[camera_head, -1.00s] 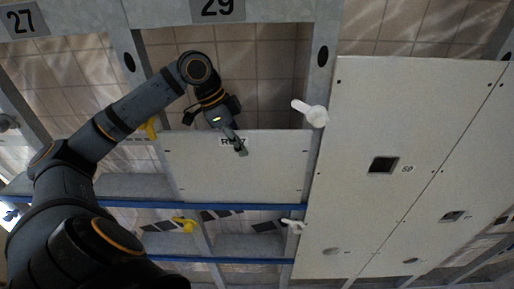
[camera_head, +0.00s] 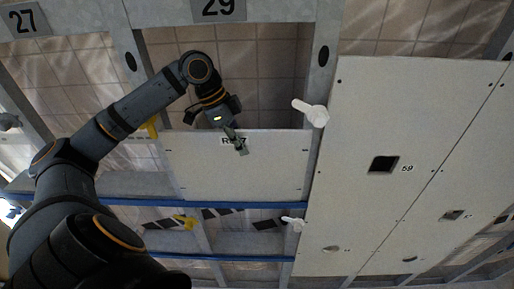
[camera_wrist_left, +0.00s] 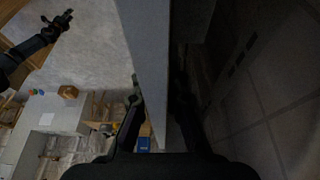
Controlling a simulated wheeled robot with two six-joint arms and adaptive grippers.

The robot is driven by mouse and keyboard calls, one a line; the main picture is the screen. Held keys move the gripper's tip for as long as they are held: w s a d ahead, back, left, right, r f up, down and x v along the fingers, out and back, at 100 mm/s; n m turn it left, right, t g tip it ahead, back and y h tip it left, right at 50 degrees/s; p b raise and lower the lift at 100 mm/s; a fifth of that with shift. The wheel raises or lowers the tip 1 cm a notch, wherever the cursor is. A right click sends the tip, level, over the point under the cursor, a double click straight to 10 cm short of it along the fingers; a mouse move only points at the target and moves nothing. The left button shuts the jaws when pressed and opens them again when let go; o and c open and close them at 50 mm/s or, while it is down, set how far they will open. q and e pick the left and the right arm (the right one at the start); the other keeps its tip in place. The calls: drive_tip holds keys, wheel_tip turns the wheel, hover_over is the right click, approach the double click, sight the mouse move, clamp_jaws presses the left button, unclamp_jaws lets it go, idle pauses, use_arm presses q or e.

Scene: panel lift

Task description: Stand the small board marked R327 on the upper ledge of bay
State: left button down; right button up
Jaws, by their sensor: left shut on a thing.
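The small board (camera_head: 230,175) is pale and upright in the bay under plate 29. Its label (camera_head: 228,141) reads R and 7, with the middle hidden by my finger. My left gripper (camera_head: 238,143) is shut on its top edge near the middle. In the left wrist view the board (camera_wrist_left: 152,70) runs edge-on between the fingers. The board's lower edge lies along the upper blue-edged ledge (camera_head: 120,204); I cannot tell whether it rests there. My right gripper (camera_wrist_left: 63,25) shows small at the top left of the left wrist view, its jaws unclear.
A white latch (camera_head: 312,113) is by the board's upper right corner and a yellow latch (camera_head: 152,128) by its upper left. A lower blue-edged ledge (camera_head: 220,259) runs below, with a yellow latch (camera_head: 186,222) and white latch (camera_head: 292,222). Large panel 59 (camera_head: 390,120) fills the right.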

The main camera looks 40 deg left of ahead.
sight(229, 140)
use_arm(q)
drive_tip(key=shift+w+a+f, duration=0.1)
drive_tip(key=shift+f, duration=0.15)
use_arm(e)
drive_tip(key=shift+f, duration=0.15)
use_arm(q)
drive_tip(key=c, duration=1.3)
unclamp_jaws()
